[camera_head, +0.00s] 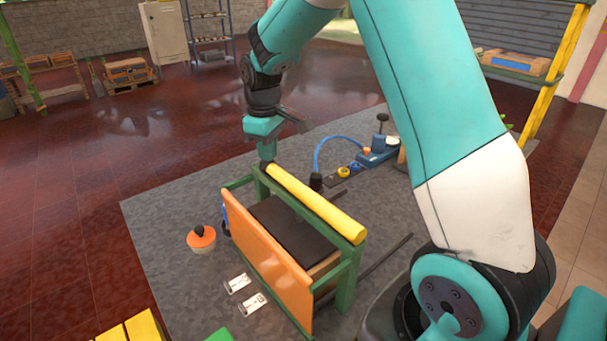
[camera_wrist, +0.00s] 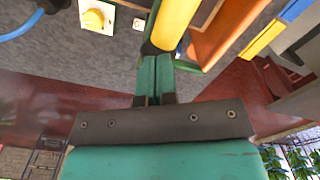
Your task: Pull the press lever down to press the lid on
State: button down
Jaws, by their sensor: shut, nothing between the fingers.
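A green frame (camera_head: 347,285) stands on the grey mat, with a yellow bar (camera_head: 318,205) along its top and an orange panel (camera_head: 262,265) on its near side. A dark plate (camera_head: 290,228) lies inside the frame. I cannot tell surely which part is the press lever; the yellow bar is the likeliest. My gripper (camera_head: 267,158) points down at the bar's far left end. In the wrist view its green fingers (camera_wrist: 157,62) are together and empty, close beside the dark end of the yellow bar (camera_wrist: 172,22); contact is unclear. An orange lid (camera_head: 201,237) with a black knob sits on a pale pot left of the frame.
A blue device (camera_head: 376,156) with a blue hose (camera_head: 328,142) stands behind the frame, near a black upright piece (camera_head: 316,182). Two white cards (camera_head: 245,293) lie at the front. Dark rods stick out at the right. The mat's left side is mostly clear.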

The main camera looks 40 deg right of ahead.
jog(key=shift+f, duration=0.3)
dwell(1.1)
notch_tip(320, 180, up, 8)
jog(key=p, duration=0.6)
jog(key=shift+r, duration=0.1)
dwell(0.6)
jog(key=s+a+y+b, duration=0.1)
jog(key=s+a+b, duration=0.2)
jog(key=s+a, duration=0.3)
jog(key=s+a+y+b, duration=0.1)
jog(key=s+a+b, duration=0.2)
jog(key=s, duration=1)
jog(key=s+a+f+n+y+b, duration=0.1)
jog(key=s+a+y+b, duration=0.1)
jog(key=s+a, duration=0.7)
jog(key=shift+s+a+b, duration=0.25)
jog(key=shift+s+b, duration=0.1)
jog(key=shift+b, duration=0.05)
